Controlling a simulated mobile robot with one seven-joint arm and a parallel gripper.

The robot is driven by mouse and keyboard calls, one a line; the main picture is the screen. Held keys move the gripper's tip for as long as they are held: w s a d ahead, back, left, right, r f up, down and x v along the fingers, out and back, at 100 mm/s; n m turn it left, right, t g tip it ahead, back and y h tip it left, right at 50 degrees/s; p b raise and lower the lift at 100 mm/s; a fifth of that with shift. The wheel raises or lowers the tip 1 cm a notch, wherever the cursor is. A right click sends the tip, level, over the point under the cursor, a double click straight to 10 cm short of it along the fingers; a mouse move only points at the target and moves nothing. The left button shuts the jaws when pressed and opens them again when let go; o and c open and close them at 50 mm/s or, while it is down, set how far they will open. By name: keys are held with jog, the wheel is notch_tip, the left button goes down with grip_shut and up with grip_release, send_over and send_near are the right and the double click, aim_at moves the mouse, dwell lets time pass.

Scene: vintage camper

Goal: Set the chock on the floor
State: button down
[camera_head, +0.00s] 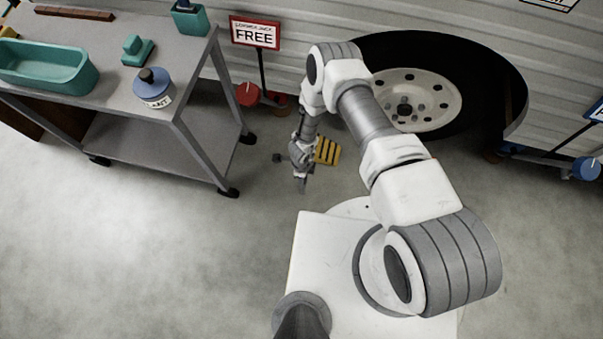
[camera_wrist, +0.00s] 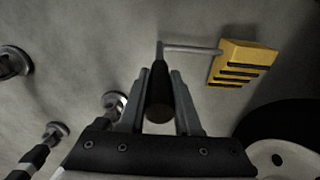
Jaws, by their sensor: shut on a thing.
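The chock (camera_head: 328,151) is a yellow block with black stripes, seen beside my gripper in the head view, in front of the camper wheel. In the wrist view the chock (camera_wrist: 243,63) is at the upper right, joined by a thin grey rod to a dark handle (camera_wrist: 160,95). My gripper (camera_wrist: 159,82) is shut on that handle; it also shows in the head view (camera_head: 300,160), pointing down near the floor. I cannot tell whether the chock touches the floor.
The camper wheel (camera_head: 415,102) is behind and right of the chock. A "FREE" sign (camera_head: 254,34) rises behind, near a red round thing (camera_head: 248,94). Open floor lies at lower left.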

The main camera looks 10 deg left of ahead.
jog(key=w+d+b, duration=0.1)
jog(key=w+b, duration=0.3)
jog(key=w, duration=1.6)
jog(key=shift+d+b, duration=0.25)
jog(key=shift+b, duration=0.15)
jog(key=shift+w+f, duration=0.1)
jog(key=shift+f, duration=0.75)
dwell(0.6)
jog(key=c, duration=0.5)
grip_release()
jog(key=shift+c, duration=0.2)
jog(key=shift+s+d+f, duration=0.1)
jog(key=shift+s+f, duration=0.1)
jog(key=shift+s, duration=0.1)
jog(key=shift+w+r+p, duration=0.15)
jog(key=shift+r+p, duration=5.75)
jog(key=shift+r, duration=8)
